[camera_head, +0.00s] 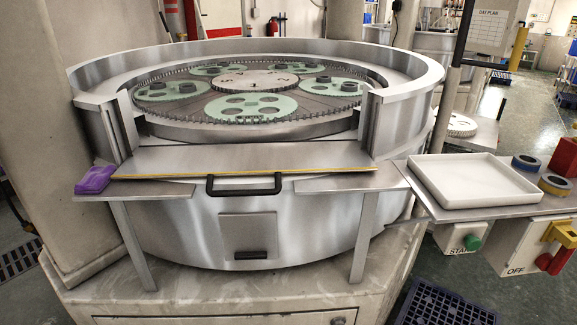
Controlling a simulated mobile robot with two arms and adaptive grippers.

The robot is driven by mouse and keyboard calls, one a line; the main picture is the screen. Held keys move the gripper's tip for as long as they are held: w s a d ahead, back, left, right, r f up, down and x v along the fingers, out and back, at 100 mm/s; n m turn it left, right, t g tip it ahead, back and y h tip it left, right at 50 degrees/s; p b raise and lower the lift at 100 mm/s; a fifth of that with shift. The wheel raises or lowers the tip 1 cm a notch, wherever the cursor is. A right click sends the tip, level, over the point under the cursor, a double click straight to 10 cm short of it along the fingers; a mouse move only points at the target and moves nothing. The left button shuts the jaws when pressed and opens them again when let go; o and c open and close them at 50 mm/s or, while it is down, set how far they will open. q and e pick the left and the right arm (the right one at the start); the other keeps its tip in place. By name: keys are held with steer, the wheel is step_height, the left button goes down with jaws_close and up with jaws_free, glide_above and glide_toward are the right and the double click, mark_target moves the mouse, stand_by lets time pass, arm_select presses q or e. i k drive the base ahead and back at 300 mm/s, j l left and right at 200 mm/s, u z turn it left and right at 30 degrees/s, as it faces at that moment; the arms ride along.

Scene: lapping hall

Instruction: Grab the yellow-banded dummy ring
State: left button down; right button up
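The yellow-banded dummy ring (555,190) lies on the metal side shelf at the far right, close to the shelf's right end. It looks dark on top with a yellow band around its side. A similar ring with a blue band (525,168) lies just behind it and to its left. Neither of my grippers shows in the head view.
A white tray (474,207) sits on the shelf left of the rings. A dark red block (565,157) stands close behind them. START and OFF control boxes hang below. The lapping machine (265,225) fills the middle, with a purple item (96,179) at its left.

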mark_target(554, 185)
steer(key=z, duration=1.55)
steer(key=i+l, duration=0.15)
steer(key=l, duration=0.15)
steer(key=i+l+u, duration=0.1)
steer(key=l, duration=0.15)
